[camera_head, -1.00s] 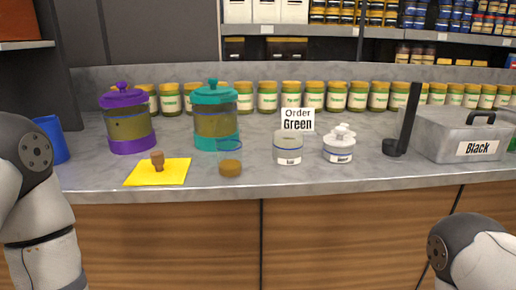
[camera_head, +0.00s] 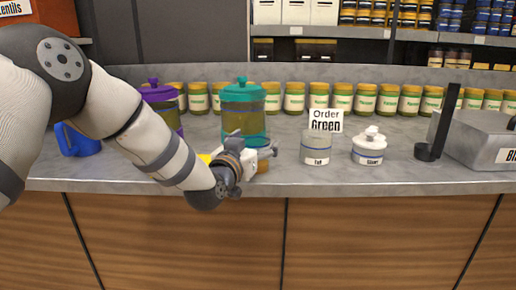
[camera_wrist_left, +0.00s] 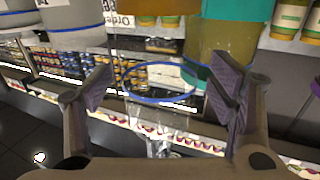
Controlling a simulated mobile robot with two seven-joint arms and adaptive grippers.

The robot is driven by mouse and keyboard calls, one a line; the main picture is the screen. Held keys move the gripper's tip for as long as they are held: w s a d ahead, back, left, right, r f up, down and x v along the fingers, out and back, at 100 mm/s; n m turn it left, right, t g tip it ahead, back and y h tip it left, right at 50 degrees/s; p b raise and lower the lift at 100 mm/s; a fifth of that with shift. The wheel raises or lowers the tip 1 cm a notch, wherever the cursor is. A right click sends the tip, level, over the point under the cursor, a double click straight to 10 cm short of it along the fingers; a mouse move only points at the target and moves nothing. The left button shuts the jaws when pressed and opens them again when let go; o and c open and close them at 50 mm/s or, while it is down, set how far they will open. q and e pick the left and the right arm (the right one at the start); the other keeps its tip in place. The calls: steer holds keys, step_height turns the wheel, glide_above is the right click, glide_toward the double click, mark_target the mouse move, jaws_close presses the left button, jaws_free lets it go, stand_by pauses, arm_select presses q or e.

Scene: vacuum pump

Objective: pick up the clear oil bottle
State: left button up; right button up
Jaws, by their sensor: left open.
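A clear, blue-rimmed vessel with amber contents is the only thing I see that could be the clear oil bottle. In the head view only its amber lower part (camera_head: 262,165) shows, behind my left gripper (camera_head: 262,152) at the counter's front edge. In the left wrist view the clear vessel's blue rim (camera_wrist_left: 160,99) lies between the spread fingers of my left gripper (camera_wrist_left: 160,84), which is open. Its amber part shows beyond the rim. I cannot tell whether a finger touches it. My right gripper is out of view.
A teal-lidded jar (camera_head: 243,108) stands close behind the gripper, with a purple-lidded jar (camera_head: 160,96) to its left. A white-labelled tub (camera_head: 316,148) and a lidded white jar (camera_head: 369,146) stand to the right. A blue mug (camera_head: 78,140) is at left.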

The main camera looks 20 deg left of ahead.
arm_select(q)
steer(key=shift+w+d+f, duration=0.1)
steer(key=shift+w+f, duration=0.05)
steer(key=shift+w, duration=0.45)
steer(key=shift+s, duration=0.1)
steer(key=shift+c, duration=1.2)
steer(key=c, duration=1.3)
steer(key=shift+r, duration=0.25)
